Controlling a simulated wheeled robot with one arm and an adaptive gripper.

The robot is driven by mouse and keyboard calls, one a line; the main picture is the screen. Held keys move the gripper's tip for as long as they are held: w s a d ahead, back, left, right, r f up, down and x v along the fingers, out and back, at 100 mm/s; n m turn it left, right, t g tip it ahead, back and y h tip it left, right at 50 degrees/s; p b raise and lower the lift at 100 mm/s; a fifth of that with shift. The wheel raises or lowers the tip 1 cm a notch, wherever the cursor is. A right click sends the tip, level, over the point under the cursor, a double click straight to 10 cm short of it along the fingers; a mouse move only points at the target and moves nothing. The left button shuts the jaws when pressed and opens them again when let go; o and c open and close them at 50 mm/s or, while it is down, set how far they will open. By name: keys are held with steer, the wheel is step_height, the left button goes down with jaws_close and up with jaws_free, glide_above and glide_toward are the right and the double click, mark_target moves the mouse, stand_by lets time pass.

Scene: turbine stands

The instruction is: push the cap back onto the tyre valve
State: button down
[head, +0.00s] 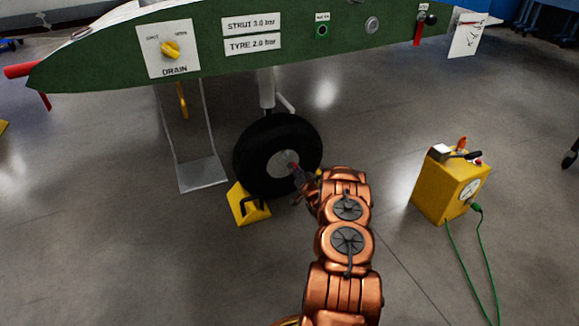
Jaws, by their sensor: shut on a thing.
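The tyre (246,160) is black with a pale grey hub (281,161) and stands under the green body. My copper arm reaches up from the bottom of the head view to the wheel's right side. My gripper (297,174) is at the hub, shut on a small reddish cap (293,167). The cap is tiny here and partly covered by the fingers. The tyre valve is too small or hidden to make out, so I cannot tell whether the cap touches it.
A yellow chock (248,205) sits at the tyre's lower left. A metal drain chute (201,172) hangs left of the wheel. A yellow box with a gauge (450,186) and green cable (487,262) stands at right. The floor at lower left is clear.

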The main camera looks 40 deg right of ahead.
mark_target(285, 155)
steer(key=shift+b+x, duration=0.45)
steer(key=shift+x, duration=1.9)
steer(key=shift+w+n, duration=0.1)
steer(key=shift+n, duration=0.4)
steer(key=shift+f, duration=0.1)
steer(key=shift+x, duration=0.85)
steer(key=shift+w+d+r+b, duration=0.2)
steer(key=shift+w+b, duration=0.1)
steer(key=shift+w, duration=0.05)
steer(key=c, duration=0.8)
jaws_free()
steer(key=shift+f, duration=0.15)
steer(key=shift+c, duration=0.2)
